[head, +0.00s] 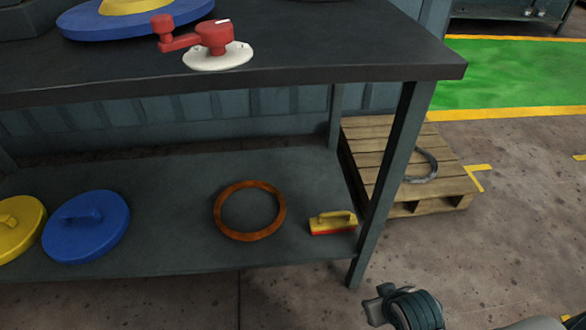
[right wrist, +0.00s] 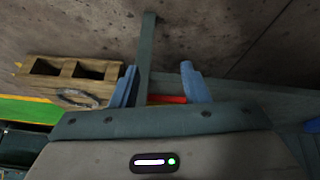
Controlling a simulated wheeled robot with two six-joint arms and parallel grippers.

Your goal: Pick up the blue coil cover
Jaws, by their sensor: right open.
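The blue coil cover (head: 85,226) is a round blue disc with a bar handle on top. It lies on the lower shelf of the bench, at the left in the head view. My right gripper (right wrist: 160,68) shows in the right wrist view with its two blue fingers apart and nothing between the tips. Part of my right arm shows at the bottom right of the head view, well away from the cover. My left gripper is not in view.
On the lower shelf (head: 170,240) are a yellow cover (head: 18,228), an orange ring (head: 249,210) and a yellow-and-red handled block (head: 333,223). A bench leg (head: 392,180) stands right of them. A pallet (head: 440,190) with a grey ring is behind. The tabletop overhangs the shelf.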

